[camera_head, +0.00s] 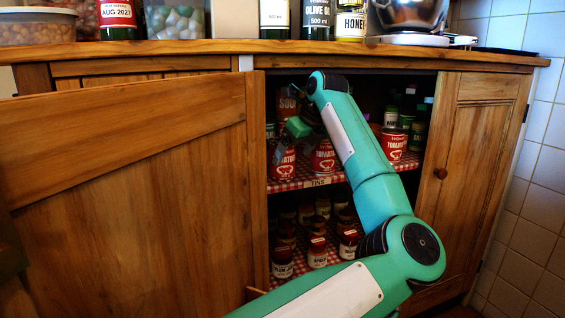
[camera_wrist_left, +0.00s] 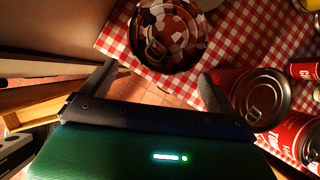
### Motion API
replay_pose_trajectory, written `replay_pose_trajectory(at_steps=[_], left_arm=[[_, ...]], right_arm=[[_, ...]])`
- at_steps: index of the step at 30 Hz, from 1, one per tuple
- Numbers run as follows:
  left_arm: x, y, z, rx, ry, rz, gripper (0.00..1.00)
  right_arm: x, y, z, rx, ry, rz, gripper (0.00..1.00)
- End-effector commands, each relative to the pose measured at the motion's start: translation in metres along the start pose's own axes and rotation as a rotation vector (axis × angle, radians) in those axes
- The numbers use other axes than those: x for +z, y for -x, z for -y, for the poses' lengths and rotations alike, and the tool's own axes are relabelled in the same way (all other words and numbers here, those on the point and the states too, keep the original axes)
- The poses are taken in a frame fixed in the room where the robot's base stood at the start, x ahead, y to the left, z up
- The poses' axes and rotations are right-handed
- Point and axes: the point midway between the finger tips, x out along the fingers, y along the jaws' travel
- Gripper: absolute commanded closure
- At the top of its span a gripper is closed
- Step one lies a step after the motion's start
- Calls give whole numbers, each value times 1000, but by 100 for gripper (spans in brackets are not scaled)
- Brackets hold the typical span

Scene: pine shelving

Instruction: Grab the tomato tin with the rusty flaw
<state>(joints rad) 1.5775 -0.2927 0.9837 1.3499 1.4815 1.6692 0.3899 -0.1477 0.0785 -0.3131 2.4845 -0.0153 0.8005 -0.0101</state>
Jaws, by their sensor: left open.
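In the left wrist view, a tin with brown, rust-like patches over its lid (camera_wrist_left: 170,36) stands on the red checked shelf liner at the top. My left gripper (camera_wrist_left: 158,76) is open and empty, its two dark fingers pointing toward that tin, which lies just beyond the fingertips. In the head view, my left gripper (camera_head: 284,146) is inside the cupboard at the tins shelf, its fingers hard to make out. Red tomato tins (camera_head: 324,157) stand there; I cannot tell from this view which is rusty. My right gripper is not in view.
A clean-lidded red tin (camera_wrist_left: 262,97) stands close to the right finger, with more red tins beyond. The open cupboard door (camera_head: 130,170) is left of my arm. Jars (camera_head: 317,253) fill the lower shelf. A worktop (camera_head: 200,47) runs above the opening.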

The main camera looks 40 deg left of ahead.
Motion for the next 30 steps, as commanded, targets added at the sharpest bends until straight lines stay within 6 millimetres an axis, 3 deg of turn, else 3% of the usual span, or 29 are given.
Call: replay_pose_trajectory(at_steps=[12,24,30], left_arm=[[48,-29,-1,1,1,-1,7],[44,-38,0,1,-1,0,7],[44,-38,0,1,-1,0,45]], right_arm=[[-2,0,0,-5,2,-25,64],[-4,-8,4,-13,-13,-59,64],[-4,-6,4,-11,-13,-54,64]])
